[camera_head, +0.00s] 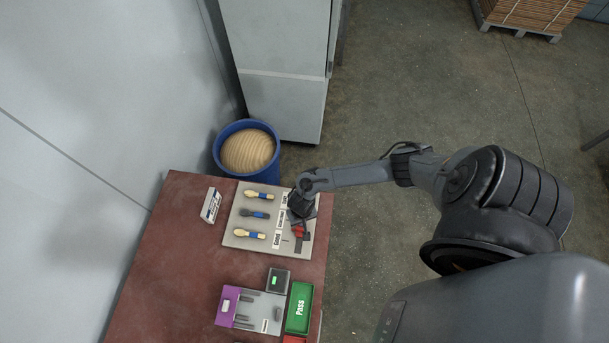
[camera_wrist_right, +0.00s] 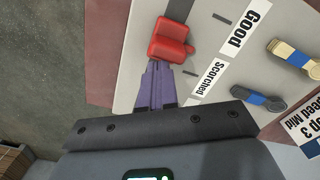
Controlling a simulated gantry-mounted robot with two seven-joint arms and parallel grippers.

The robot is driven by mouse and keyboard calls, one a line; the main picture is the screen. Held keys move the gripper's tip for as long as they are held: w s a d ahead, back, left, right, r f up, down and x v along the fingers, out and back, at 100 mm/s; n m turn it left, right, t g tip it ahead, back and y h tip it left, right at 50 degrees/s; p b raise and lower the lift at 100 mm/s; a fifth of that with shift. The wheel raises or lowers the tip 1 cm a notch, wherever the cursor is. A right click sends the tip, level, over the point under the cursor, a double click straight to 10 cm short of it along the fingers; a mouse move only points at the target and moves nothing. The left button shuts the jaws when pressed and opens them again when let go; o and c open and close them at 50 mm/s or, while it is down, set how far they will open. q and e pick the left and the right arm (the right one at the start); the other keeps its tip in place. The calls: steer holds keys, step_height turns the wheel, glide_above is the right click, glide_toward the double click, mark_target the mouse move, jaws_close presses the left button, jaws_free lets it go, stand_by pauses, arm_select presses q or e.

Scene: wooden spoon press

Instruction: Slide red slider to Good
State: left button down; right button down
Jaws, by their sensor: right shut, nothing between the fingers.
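The red slider (camera_head: 299,231) sits in a dark track at the right side of a light grey board (camera_head: 240,241). In the right wrist view the red slider (camera_wrist_right: 170,45) lies between the tick marks beside the "Good" label (camera_wrist_right: 246,28) and the "Scorched" label (camera_wrist_right: 209,78). The "Good" label (camera_head: 277,240) is at the board's near end in the head view. My right gripper (camera_wrist_right: 158,64) is shut and empty, its fingertips right at the slider's Scorched-side face; whether they touch is unclear. In the head view my right gripper (camera_head: 297,216) covers part of the track. My left gripper is not in view.
Several wooden spoons (camera_head: 249,234) with blue bands lie on the board. A small sign (camera_head: 211,205) stands to its left. On the red table (camera_head: 170,250), a purple-and-grey device (camera_head: 246,307) and green "Pass" tray (camera_head: 299,308) are nearer. A blue barrel (camera_head: 228,164) stands behind.

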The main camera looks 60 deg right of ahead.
mark_target(300, 233)
steer(key=shift+s+a+p, duration=0.3)
steer(key=shift+a+p, duration=0.05)
steer(key=shift+a, duration=0.5)
steer(key=shift+s+a+p, duration=0.2)
steer(key=shift+a+p, duration=0.05)
steer(key=shift+a, duration=0.35)
steer(key=shift+s+a+p, duration=0.2)
steer(key=shift+a, duration=0.35)
steer(key=shift+w+d, duration=0.1)
steer(key=shift+d, duration=0.15)
